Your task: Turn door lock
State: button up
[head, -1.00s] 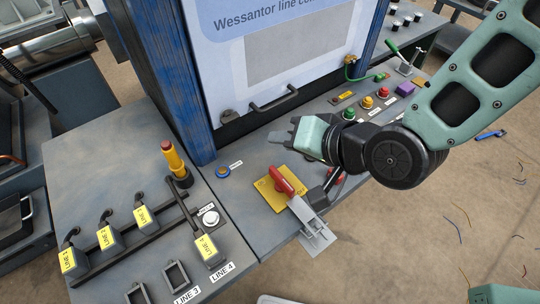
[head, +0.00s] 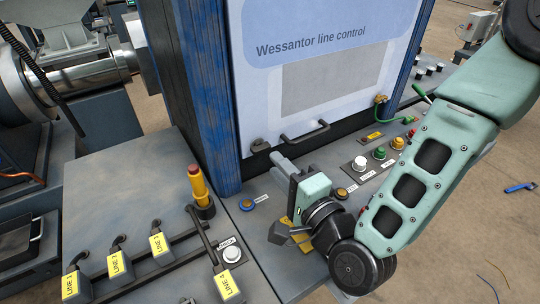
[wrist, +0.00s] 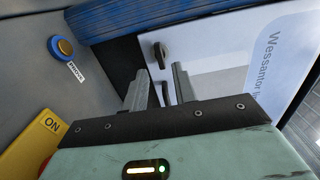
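The door lock (head: 260,146) is a small dark knob at the lower left corner of the white cabinet door (head: 330,83). In the wrist view the lock (wrist: 160,53) lies just beyond my fingertips, roughly in line with the gap between them. My gripper (head: 284,165) is in front of the door's lower edge, below and to the right of the lock. In the wrist view my gripper (wrist: 161,70) has its two fingers apart, with nothing held between them. The gripper appears apart from the lock.
A dark door handle (head: 305,133) is right of the lock. A yellow ON plate (wrist: 32,143) lies under my wrist. Colored buttons (head: 380,153) line the desk at right.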

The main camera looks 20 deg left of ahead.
aim_at(263, 151)
jog(key=shift+x, duration=2.35)
grip_shut()
